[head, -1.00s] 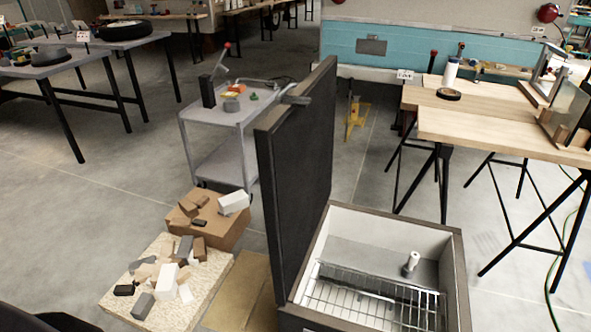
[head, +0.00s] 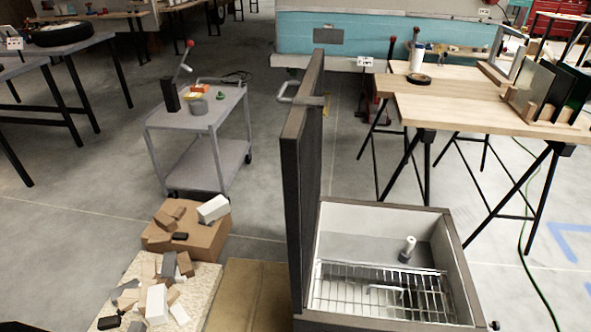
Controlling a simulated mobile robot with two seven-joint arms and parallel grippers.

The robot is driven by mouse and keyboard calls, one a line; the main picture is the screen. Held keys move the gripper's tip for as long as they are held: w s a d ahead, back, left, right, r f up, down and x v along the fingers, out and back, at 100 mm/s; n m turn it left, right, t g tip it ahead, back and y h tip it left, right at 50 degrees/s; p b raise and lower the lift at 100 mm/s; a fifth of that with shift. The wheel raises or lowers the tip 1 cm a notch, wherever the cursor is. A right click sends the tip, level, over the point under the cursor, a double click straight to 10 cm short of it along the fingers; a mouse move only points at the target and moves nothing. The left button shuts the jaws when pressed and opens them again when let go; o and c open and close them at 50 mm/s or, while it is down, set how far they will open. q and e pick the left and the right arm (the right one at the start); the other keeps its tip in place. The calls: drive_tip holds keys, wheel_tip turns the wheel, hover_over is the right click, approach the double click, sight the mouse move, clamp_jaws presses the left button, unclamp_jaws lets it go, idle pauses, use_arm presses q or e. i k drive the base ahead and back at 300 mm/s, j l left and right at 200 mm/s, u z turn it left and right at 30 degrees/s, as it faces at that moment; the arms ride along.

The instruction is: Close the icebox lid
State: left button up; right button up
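The icebox (head: 452,248) stands at the lower right of the head view, with its top open. Its dark lid (head: 302,180) stands upright along the left side of the box, seen nearly edge-on. A grey handle (head: 301,94) sticks out near the top of the lid. Inside the box are a wire rack (head: 385,291) and a small white cylinder (head: 408,247). Neither of my grippers shows in this view.
Left of the lid, wood and stone blocks lie on a brown box (head: 187,231) and a pale slab (head: 150,290). A grey cart (head: 198,140) stands behind. A wooden trestle table (head: 450,103) stands behind the icebox.

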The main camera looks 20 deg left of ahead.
sight(300, 139)
drive_tip(key=i+j+z, duration=0.1)
drive_tip(key=j, duration=0.65)
drive_tip(key=i+j+z, duration=0.1)
drive_tip(key=j, duration=0.25)
drive_tip(key=i+j, duration=0.3)
drive_tip(key=z, duration=0.05)
